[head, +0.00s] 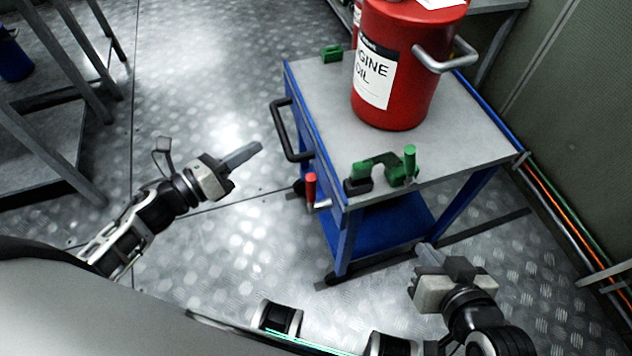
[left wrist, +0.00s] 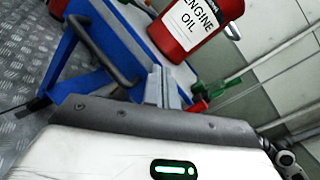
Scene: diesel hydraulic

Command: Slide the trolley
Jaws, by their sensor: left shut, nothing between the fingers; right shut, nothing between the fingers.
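The trolley (head: 455,135) is a blue-framed cart with a grey top, a lower blue shelf (head: 385,232) and wheels. It stands right of centre in the head view, and its blue frame (left wrist: 95,70) fills the upper left of the left wrist view. A black handle (head: 284,132) sticks out from its left side; the handle also shows in the left wrist view (left wrist: 108,62). My left gripper (head: 258,148) is shut and empty, just left of the handle and apart from it in the head view. My right gripper (head: 428,252) is shut and empty, near the trolley's front right lower corner.
A red engine oil can (head: 400,65) stands on the trolley top. Green tools (head: 385,170) and a red-handled item (head: 311,187) are at its near edge. A wall with orange and green cables (head: 560,205) is on the right. Open metal floor (head: 205,70) lies left; a metal frame (head: 60,150) stands far left.

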